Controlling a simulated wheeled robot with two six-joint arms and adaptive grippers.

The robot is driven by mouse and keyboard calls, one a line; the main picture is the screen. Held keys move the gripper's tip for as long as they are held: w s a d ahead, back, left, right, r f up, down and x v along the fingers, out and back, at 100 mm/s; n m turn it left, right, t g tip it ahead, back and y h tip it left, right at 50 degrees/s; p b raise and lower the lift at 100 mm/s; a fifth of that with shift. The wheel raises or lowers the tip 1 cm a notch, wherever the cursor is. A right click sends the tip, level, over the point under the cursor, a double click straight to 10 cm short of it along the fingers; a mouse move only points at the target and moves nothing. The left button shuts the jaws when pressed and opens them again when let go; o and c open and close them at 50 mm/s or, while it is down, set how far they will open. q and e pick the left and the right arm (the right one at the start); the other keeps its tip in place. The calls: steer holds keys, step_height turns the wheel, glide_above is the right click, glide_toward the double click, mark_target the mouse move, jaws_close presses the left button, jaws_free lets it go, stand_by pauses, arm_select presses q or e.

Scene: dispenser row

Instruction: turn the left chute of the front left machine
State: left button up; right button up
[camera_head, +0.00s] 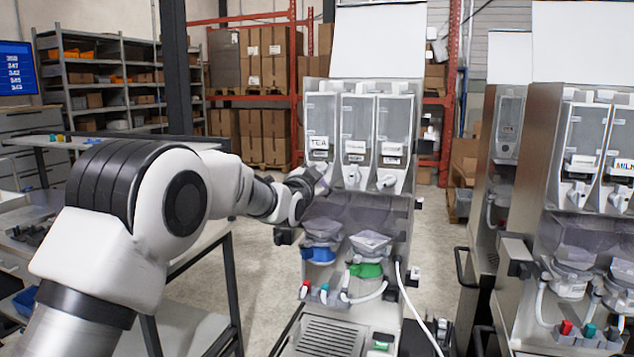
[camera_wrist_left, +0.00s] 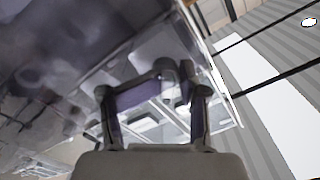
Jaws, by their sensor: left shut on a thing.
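The front left machine (camera_head: 378,52) stands in the middle of the head view with three clear canisters side by side. The left canister (camera_head: 320,117) is labelled TEA. My left gripper (camera_head: 320,182) is at the foot of this canister, shut on its left chute, which the gripper mostly hides. The middle chute (camera_head: 352,176) and right chute (camera_head: 387,181) are white and uncovered. In the left wrist view the fingertips of my left gripper (camera_wrist_left: 176,84) are close together against the clear canister; which way the chute points cannot be made out. My right gripper is not in view.
Below the canisters sit mixing bowls with a blue collar (camera_head: 319,255) and a green collar (camera_head: 366,270), with hoses. Another machine (camera_head: 545,130) stands to the right. A cart (camera_head: 233,285) is at the left. Shelving (camera_head: 110,75) and stacked boxes stand behind, with open floor between.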

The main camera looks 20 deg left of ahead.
arm_select(q)
steer(key=n, duration=0.3)
steer(key=shift+n+b, duration=0.3)
steer(key=shift+b, duration=0.05)
steer(key=shift+n, duration=1.8)
steer(key=o, duration=0.6)
steer(key=s, duration=1.2)
steer(key=shift+a, duration=0.15)
steer(key=shift+f, duration=0.1)
